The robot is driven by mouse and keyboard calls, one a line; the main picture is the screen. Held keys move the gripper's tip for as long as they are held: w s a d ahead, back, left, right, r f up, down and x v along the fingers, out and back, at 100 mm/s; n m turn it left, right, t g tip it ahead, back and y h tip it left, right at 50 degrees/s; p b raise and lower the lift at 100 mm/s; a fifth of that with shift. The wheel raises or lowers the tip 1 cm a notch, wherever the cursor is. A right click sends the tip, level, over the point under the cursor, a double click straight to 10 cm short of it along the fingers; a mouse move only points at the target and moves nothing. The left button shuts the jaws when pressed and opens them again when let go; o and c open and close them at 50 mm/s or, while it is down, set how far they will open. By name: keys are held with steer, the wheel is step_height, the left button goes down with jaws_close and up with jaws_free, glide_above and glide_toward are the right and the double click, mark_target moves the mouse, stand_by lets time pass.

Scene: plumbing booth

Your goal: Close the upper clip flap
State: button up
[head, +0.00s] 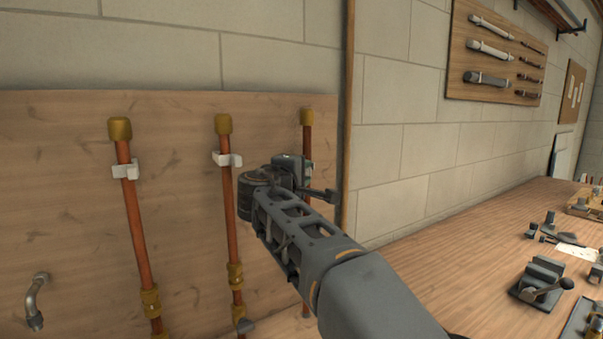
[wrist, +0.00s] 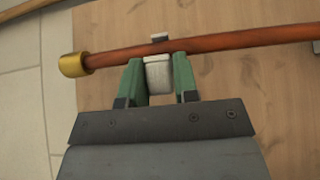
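A pale, blocky clip flap (wrist: 158,76) stands out from a copper pipe (wrist: 225,42) in the wrist view, close to the pipe's brass end cap (wrist: 73,65). A small dark part of the clip shows on the far side of the pipe. My gripper (wrist: 157,62) has its two green fingers on either side of the flap, seemingly pressed against it, with the tips near the pipe. In the head view, my arm reaches the right-hand pipe (head: 306,140) and hides most of its clip. Whether the flap is latched cannot be seen.
Two more copper pipes stand to the left, with a left clip (head: 125,171) and a middle clip (head: 228,160). A bent metal spout (head: 36,302) is on the wooden panel (head: 60,200). A workbench (head: 440,270) with tools is at right.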

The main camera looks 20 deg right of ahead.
jaws_close()
steer(key=shift+s+d+f+n+t+y+b, duration=0.1)
steer(key=shift+d+n+t+y+b, duration=0.1)
steer(key=shift+n+t+y+b, duration=0.25)
steer(key=shift+s+d+n+t+y+b, duration=0.15)
steer(key=shift+n+t+y+b, duration=0.15)
steer(key=shift+n+t+y, duration=0.2)
steer(key=shift+d+n+t+y, duration=0.3)
steer(key=shift+n+t+y, duration=0.5)
steer(key=shift+y, duration=0.35)
steer(key=shift+w+d+r+n+g+y+p, duration=0.15)
steer(key=shift+d+n+y+p, duration=0.45)
steer(key=shift+n+y+p, duration=2.05)
steer(key=shift+w+d+n+g+y+p, duration=0.15)
steer(key=shift+d+n+y+p, duration=0.45)
steer(key=shift+n+y+p, duration=2.05)
steer(key=shift+w+d+r+n+g+y+p, duration=0.15)
steer(key=shift+d+n+y+p, duration=0.85)
steer(key=shift+y+p, duration=2.9)
steer(key=shift+a+f+n+y+b, duration=0.15)
steer(key=shift+a+n+y+b, duration=0.25)
steer(key=shift+n+y+b, duration=0.3)
